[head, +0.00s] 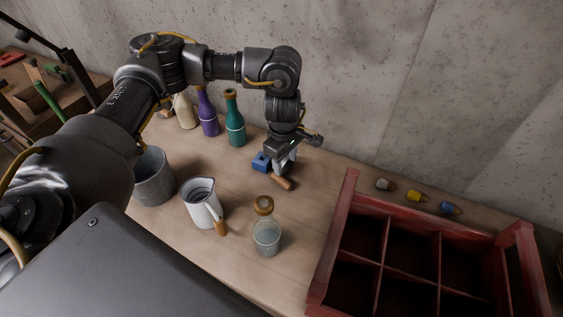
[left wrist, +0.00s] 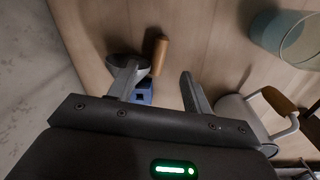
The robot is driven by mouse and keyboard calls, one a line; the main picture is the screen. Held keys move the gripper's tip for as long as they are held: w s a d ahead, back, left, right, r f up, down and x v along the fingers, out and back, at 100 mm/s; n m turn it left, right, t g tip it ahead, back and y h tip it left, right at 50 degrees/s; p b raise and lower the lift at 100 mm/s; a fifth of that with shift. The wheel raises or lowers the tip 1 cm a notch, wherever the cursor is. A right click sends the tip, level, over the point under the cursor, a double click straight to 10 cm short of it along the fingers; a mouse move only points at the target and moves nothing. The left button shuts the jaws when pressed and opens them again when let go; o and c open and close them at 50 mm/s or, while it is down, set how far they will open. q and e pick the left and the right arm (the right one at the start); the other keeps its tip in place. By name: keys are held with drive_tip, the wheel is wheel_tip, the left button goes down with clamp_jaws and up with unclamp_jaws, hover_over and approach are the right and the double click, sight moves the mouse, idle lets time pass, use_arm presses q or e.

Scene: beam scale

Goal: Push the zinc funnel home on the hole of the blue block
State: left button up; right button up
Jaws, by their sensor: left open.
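The blue block (head: 261,162) stands on the table below my left gripper (head: 284,162), and part of it shows between the fingers in the left wrist view (left wrist: 143,93). A grey round piece, which looks like the zinc funnel (left wrist: 121,61), shows beside the tip of the left-hand finger. A brown wooden handle (left wrist: 160,56) lies next to it, and it also shows in the head view (head: 282,184). My left gripper is open and points down over them. The finger and hand hide much of funnel and block, so I cannot tell whether the funnel is seated on the hole. My right gripper is out of view.
A white pitcher (head: 203,204), a cork-topped glass jar (head: 266,237) and a grey bucket (head: 154,180) stand nearer. Green (head: 235,125) and purple (head: 208,117) bottles stand left. A red compartment crate (head: 350,212) is at right, with several small coloured pieces (head: 414,196) behind.

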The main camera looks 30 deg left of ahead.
use_arm(q)
hover_over(286, 182)
drive_tip(key=f, duration=0.4)
drive_tip(key=shift+s+f, duration=0.15)
drive_tip(key=shift+s, duration=0.25)
drive_tip(key=shift+w+f, duration=0.15)
drive_tip(key=shift+f, duration=0.45)
drive_tip(key=shift+f+p, duration=0.4)
drive_tip(key=shift+p, duration=0.05)
drive_tip(key=shift+w+d+f+p, duration=0.1)
drive_tip(key=shift+f+p, duration=0.05)
drive_tip(key=shift+f, duration=0.95)
drive_tip(key=shift+w+f+p, duration=0.1)
drive_tip(key=shift+f+p, duration=0.05)
drive_tip(key=shift+f, duration=0.9)
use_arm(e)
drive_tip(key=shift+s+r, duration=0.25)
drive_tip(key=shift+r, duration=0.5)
use_arm(q)
clamp_jaws()
